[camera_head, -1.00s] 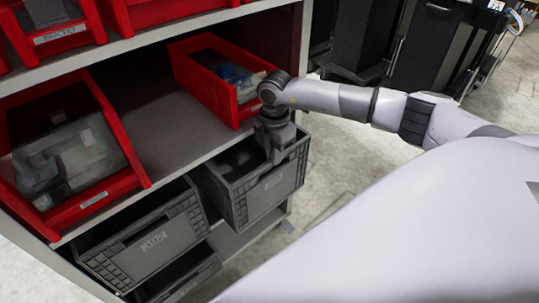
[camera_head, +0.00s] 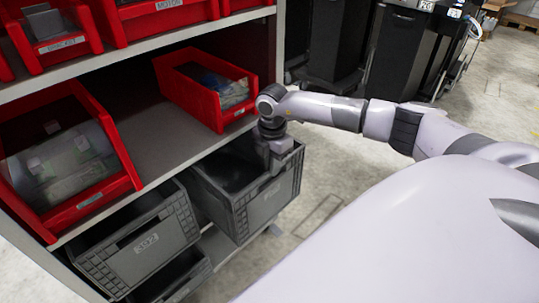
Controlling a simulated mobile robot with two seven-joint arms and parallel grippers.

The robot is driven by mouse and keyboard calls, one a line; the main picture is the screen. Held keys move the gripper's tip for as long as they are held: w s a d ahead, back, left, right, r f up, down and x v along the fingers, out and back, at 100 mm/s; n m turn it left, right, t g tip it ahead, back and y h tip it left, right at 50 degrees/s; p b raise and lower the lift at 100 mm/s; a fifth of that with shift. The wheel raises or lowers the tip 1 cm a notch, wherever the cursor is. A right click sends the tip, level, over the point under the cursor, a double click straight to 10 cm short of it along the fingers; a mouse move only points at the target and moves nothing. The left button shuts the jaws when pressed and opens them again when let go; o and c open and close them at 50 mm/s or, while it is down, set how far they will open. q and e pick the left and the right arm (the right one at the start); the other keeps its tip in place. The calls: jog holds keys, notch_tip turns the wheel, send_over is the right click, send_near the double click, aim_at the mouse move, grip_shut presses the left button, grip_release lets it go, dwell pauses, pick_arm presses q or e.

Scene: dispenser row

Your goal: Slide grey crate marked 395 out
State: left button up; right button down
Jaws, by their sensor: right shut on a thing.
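A grey crate (camera_head: 270,205) sticks out from the lower shelf, at the lower middle of the head view. It has an open top with a dark interior, and its front label is too small to read, so I cannot confirm the number 395. My right gripper (camera_head: 275,160) is shut on the crate's upper front rim, coming from above. The crate's rear part is hidden under the shelf above. My left gripper is not in view.
Another grey crate (camera_head: 150,247) sits to the left, with part of a further one (camera_head: 178,285) below it. Red bins (camera_head: 205,95) (camera_head: 75,160) stand on the shelf above. Open floor (camera_head: 325,190) lies right of the held crate. Dark cabinets (camera_head: 400,50) stand behind.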

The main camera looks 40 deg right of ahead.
jog(key=c, duration=1.1)
grip_release()
jog(key=shift+r+p, duration=0.45)
jog(key=shift+r, duration=3.2)
